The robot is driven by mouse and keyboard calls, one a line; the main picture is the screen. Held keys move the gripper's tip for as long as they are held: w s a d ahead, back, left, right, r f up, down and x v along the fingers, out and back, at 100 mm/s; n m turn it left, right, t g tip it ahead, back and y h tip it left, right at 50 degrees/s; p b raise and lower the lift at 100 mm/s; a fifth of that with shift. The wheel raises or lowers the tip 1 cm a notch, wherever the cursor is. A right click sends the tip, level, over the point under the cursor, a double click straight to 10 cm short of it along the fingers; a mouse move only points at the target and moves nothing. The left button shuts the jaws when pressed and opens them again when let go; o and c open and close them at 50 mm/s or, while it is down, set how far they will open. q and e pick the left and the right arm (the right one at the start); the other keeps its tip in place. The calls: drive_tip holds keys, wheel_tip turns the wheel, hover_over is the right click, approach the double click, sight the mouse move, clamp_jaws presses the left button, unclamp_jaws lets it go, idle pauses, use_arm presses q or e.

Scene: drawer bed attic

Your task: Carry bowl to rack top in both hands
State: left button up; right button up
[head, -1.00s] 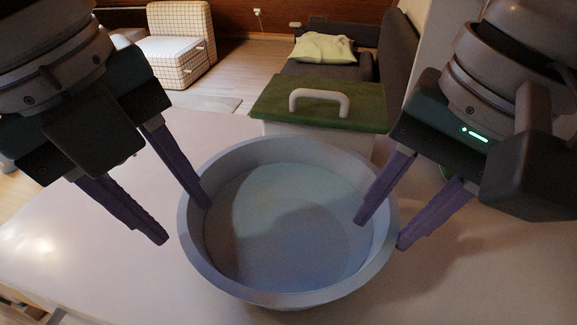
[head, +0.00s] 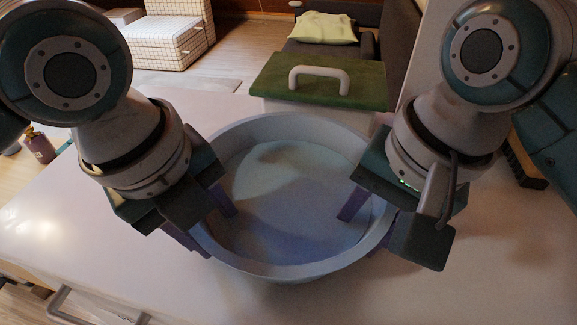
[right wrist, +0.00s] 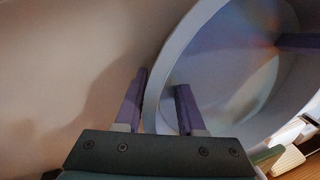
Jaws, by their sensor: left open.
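A large round grey-blue bowl (head: 290,262) stands upright on the pale tabletop; I see nothing in it. It also shows in the right wrist view (right wrist: 225,75). My left gripper (head: 204,222) is open at the bowl's left side, one purple finger inside the wall and the other outside. My right gripper (head: 370,222) is at the right side, one finger inside and one outside. In the right wrist view my right gripper (right wrist: 158,100) is open, with the rim between its fingers and gaps visible. I cannot make out a rack for certain.
A box with a green lid and pale handle (head: 318,80) stands just behind the bowl. A dark brush-like object (head: 527,165) lies at the right. The pale tabletop (head: 80,225) is clear at the left and front. A sofa and checked chair stand far behind.

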use_arm(q)
drive_tip(key=shift+f, duration=0.15)
use_arm(e)
drive_tip(key=shift+f, duration=0.1)
use_arm(q)
drive_tip(key=shift+c, duration=0.2)
use_arm(e)
drive_tip(key=shift+c, duration=0.2)
use_arm(q)
clamp_jaws()
use_arm(e)
clamp_jaws()
idle(0.6)
